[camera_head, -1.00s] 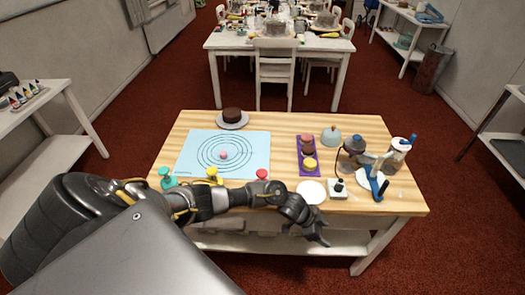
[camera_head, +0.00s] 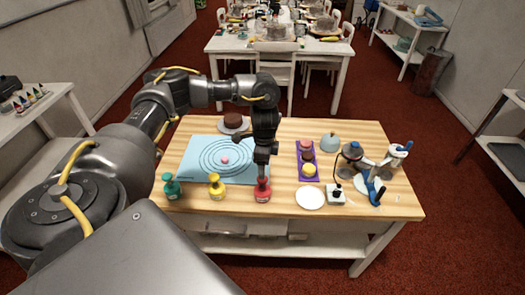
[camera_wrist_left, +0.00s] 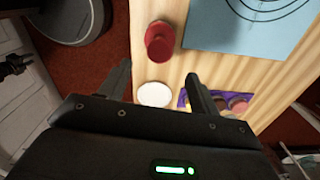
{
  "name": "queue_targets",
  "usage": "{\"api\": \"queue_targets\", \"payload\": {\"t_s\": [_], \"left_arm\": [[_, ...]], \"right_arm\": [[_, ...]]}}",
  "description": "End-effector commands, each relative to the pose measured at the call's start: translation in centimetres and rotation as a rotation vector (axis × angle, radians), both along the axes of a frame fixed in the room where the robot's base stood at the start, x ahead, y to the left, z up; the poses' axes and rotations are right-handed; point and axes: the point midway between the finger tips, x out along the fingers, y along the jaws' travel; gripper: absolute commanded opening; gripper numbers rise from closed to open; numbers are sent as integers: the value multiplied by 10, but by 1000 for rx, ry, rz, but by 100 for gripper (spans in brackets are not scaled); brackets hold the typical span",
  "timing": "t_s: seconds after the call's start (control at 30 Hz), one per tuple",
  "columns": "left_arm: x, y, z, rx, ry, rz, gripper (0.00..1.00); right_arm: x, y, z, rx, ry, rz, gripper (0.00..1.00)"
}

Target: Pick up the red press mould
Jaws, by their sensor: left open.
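The red press mould (camera_head: 263,194) stands upright near the front edge of the wooden table, at the right end of a row with a yellow mould and a green one. My left gripper (camera_head: 263,166) points down at it from above; the fingers overlap its top in the head view. In the left wrist view the red mould (camera_wrist_left: 160,44) lies just beyond my open fingertips (camera_wrist_left: 158,72), roughly in line with the gap between them. Nothing is held. Whether the fingers touch it, I cannot tell. My right gripper is not in view.
The yellow mould (camera_head: 216,188) and green mould (camera_head: 171,187) stand to the left. A blue mat (camera_head: 195,160) lies behind. A white plate (camera_head: 310,198), a purple tray (camera_head: 309,176) and a small switch box (camera_head: 335,195) are to the right.

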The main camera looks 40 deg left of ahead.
Motion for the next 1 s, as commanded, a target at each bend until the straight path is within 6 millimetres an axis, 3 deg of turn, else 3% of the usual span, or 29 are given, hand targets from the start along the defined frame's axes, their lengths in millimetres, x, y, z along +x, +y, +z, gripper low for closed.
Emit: {"api": "queue_targets", "payload": {"t_s": [0.03, 0.2, 0.53, 0.8, 1.0], "left_arm": [[-2, 0, -12, -1, 6, 2, 63], [-1, 0, -35, -1, 3, 1, 63], [-1, 0, -47, -1, 2, 0, 63], [-3, 1, -85, -1, 3, 0, 63], [-3, 1, -96, -1, 0, 0, 63]], "right_arm": [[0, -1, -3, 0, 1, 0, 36], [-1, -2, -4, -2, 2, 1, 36], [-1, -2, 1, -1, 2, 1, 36], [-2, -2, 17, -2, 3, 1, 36], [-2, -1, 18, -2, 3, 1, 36]]}}
